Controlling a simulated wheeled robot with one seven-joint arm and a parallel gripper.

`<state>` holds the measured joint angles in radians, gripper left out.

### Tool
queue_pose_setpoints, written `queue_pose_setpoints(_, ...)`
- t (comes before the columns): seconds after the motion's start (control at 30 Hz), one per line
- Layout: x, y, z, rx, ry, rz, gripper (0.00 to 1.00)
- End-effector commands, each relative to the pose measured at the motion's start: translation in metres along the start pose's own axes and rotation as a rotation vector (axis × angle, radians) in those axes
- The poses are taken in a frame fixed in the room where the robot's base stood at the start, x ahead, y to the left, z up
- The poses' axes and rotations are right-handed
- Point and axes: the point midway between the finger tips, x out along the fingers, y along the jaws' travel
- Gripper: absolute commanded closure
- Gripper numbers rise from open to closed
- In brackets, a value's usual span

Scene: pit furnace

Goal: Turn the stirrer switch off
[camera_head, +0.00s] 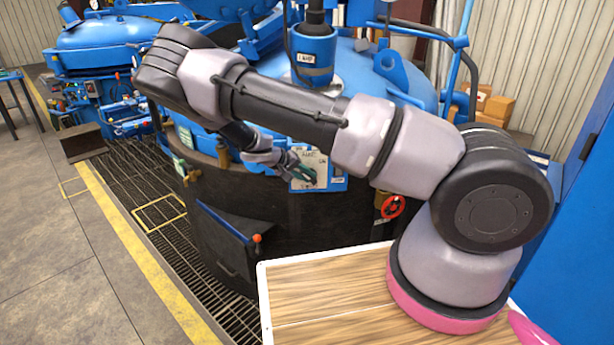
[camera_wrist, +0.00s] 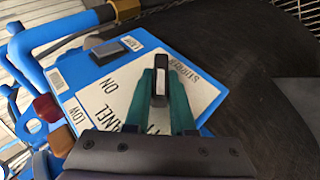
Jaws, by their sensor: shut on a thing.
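The stirrer panel (camera_head: 333,178) is a blue plate with a white lettered label on the dark furnace side. It also shows in the wrist view (camera_wrist: 90,92), where parts of "STIRRER" and the words "ON" and "LOW" can be read. The stirrer switch (camera_wrist: 160,64) is a black lever with a pale stripe, standing out from the label. My gripper (camera_wrist: 161,92) has teal fingers on both sides of the lever and is shut on it. In the head view my gripper (camera_head: 301,173) is small in front of the panel. The fingers hide part of the lettering.
A blue pipe (camera_wrist: 62,30) and a dark block (camera_wrist: 107,53) lie beside the label. An orange-knobbed lever (camera_head: 257,239) stands below left. Grated floor lies left of the furnace.

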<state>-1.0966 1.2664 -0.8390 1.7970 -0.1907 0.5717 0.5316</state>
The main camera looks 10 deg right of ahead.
Motion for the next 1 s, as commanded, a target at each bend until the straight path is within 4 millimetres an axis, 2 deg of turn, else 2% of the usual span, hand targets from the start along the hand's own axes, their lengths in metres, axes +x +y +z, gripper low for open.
queue_pose_setpoints(0.57, 0.0004, -0.0013, 0.0017, -0.012, -0.003, 0.027, 1.00)
queue_pose_setpoints(0.6, 0.0004, -0.0013, 0.0017, -0.012, -0.003, 0.027, 0.62)
queue_pose_setpoints(0.63, 0.0004, -0.0013, 0.0016, -0.012, -0.003, 0.027, 0.51)
queue_pose_setpoints(0.67, 0.0004, -0.0012, 0.0015, -0.012, -0.003, 0.027, 0.47)
queue_pose_setpoints(1.0, -0.0025, -0.0011, 0.0005, -0.012, -0.001, 0.026, 0.47)
